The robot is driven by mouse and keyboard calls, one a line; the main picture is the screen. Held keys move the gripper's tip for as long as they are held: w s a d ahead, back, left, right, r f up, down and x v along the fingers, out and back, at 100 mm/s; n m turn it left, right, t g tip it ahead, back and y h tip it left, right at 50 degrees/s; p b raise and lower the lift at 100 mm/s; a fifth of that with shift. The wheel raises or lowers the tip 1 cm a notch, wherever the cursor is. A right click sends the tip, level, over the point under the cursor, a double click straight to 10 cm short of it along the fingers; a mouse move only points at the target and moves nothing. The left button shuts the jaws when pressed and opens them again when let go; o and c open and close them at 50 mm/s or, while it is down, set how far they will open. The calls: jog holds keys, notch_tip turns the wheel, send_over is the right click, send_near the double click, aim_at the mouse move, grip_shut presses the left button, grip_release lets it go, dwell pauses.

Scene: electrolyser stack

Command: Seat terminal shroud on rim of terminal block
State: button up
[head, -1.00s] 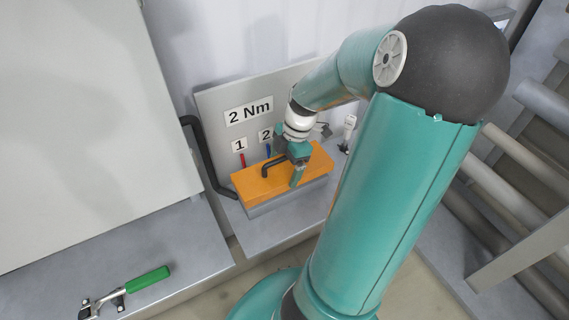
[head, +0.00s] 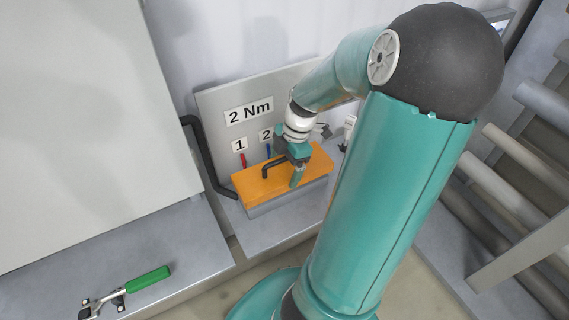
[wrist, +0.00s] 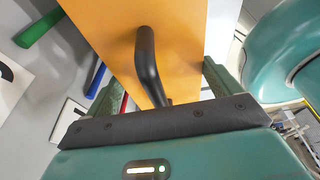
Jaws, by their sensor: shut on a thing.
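The terminal shroud is an orange box-like cover (head: 250,188) with a black bar handle (head: 268,166). My gripper (head: 291,168) is above it, shut on the handle. In the wrist view the orange face (wrist: 105,25) and handle (wrist: 147,62) show between the fingers of my gripper (wrist: 160,85). The grey terminal block (head: 268,209) is directly under the shroud, its lower front showing below the orange edge. The shroud looks roughly level over it. The rim is hidden, so I cannot tell whether the shroud touches it all round.
A grey back panel (head: 215,110) carries a "2 Nm" sign (head: 249,111) and labels 1 and 2, with red (head: 243,160) and blue pins below. A black cable (head: 205,165) runs at the left. A green-handled tool (head: 148,279) lies on the left bench. Pipes (head: 520,165) stand right.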

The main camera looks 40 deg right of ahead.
jog(key=shift+f, duration=1.75)
jog(key=o, duration=0.8)
jog(key=v, duration=1.4)
jog(key=shift+w, duration=0.1)
jog(key=shift+f, duration=0.1)
jog(key=shift+a, duration=0.1)
